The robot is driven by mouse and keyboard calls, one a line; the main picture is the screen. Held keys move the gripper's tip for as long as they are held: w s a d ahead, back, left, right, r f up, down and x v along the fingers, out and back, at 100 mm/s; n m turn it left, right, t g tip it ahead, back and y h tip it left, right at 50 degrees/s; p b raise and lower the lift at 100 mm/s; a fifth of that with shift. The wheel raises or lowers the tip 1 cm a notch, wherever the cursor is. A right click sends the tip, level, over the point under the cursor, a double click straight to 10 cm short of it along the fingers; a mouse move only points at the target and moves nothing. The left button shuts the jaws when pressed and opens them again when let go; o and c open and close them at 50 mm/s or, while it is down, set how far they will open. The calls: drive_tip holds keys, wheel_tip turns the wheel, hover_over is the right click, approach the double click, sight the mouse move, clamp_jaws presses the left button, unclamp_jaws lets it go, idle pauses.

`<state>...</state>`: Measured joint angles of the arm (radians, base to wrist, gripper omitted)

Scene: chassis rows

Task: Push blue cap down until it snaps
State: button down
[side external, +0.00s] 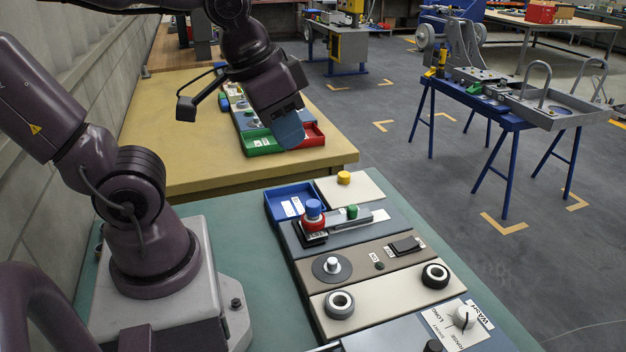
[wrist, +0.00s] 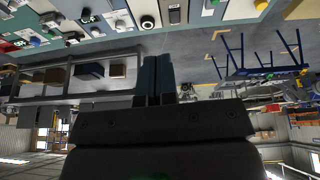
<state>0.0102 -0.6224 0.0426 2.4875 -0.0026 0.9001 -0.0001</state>
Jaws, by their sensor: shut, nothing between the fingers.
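The blue cap (side external: 313,208) sits on top of a red ring (side external: 313,223) on the grey-blue panel (side external: 350,232) of the near bench. It looks upright. I cannot tell how deep it is seated. My gripper (side external: 291,143) hangs from the arm above and beyond the cap, well apart from it, in front of the red and green trays in the side view. In the wrist view the two dark blue fingers (wrist: 155,100) lie close together, shut with nothing held. I cannot pick out the blue cap surely in the wrist view.
A green button (side external: 352,212) stands right of the cap, a blue tray (side external: 290,204) behind it, and a yellow knob (side external: 344,177) beyond. Panels with knobs and a black switch (side external: 404,246) lie nearer. A blue-legged table (side external: 490,110) stands apart across the floor.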

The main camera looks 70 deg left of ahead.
drive_tip(key=w+a+f+n+g, duration=0.3)
drive_tip(key=w+a+f+n, duration=0.1)
drive_tip(key=f+n, duration=0.25)
drive_tip(key=n+g, duration=0.2)
drive_tip(key=n, duration=2.3)
hover_over(313, 203)
drive_tip(key=f, duration=0.7)
drive_tip(key=shift+s+f, duration=0.25)
drive_tip(key=shift+s, duration=0.05)
drive_tip(key=n, duration=0.4)
drive_tip(key=shift+w+t, duration=0.3)
drive_tip(key=shift+f, duration=3.65)
drive_tip(key=shift+f, duration=0.3)
